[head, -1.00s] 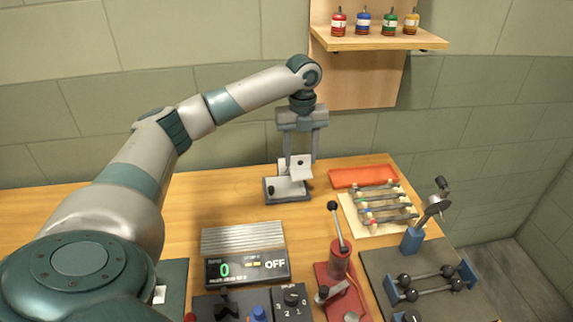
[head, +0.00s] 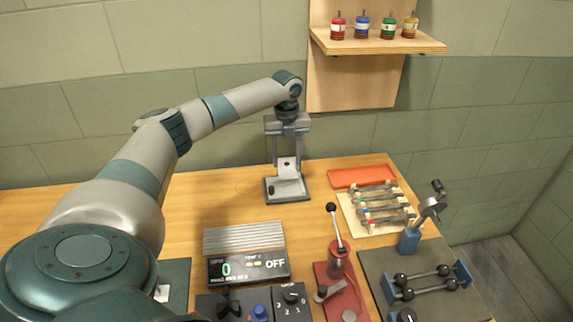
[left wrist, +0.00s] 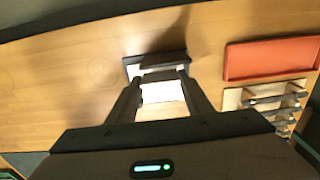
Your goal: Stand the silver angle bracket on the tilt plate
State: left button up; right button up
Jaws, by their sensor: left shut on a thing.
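The silver angle bracket (head: 288,164) is a pale bent plate with a dark hole, between the fingers of my left gripper (head: 287,160). The left gripper points down and is shut on it. The bracket shows as a bright piece in the left wrist view (left wrist: 162,92), between the fingers (left wrist: 162,88). The tilt plate (head: 292,193) is a light plate on a dark base, directly below the bracket. Its dark base also shows in the left wrist view (left wrist: 132,62). I cannot tell whether the bracket touches the plate. My right gripper is not in view.
An orange tray (head: 362,176) and a rack of rods (head: 345,212) lie right of the tilt plate. A red lever device (head: 338,262) and a display box (head: 247,268) stand nearer. A shelf (head: 375,43) is behind. The table left of the plate is clear.

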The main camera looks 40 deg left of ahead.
aim_at(286, 158)
pick_arm(q)
notch_tip(286, 158, down, 3)
jog(key=shift+r+p, duration=0.1)
jog(key=shift+p, duration=0.45)
jog(key=shift+f, duration=0.2)
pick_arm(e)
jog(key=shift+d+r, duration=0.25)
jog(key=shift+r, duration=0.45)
pick_arm(q)
jog(key=shift+f, duration=0.1)
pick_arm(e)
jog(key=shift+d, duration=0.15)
pick_arm(q)
jog(key=o, duration=1.1)
jog(key=shift+o, duration=0.2)
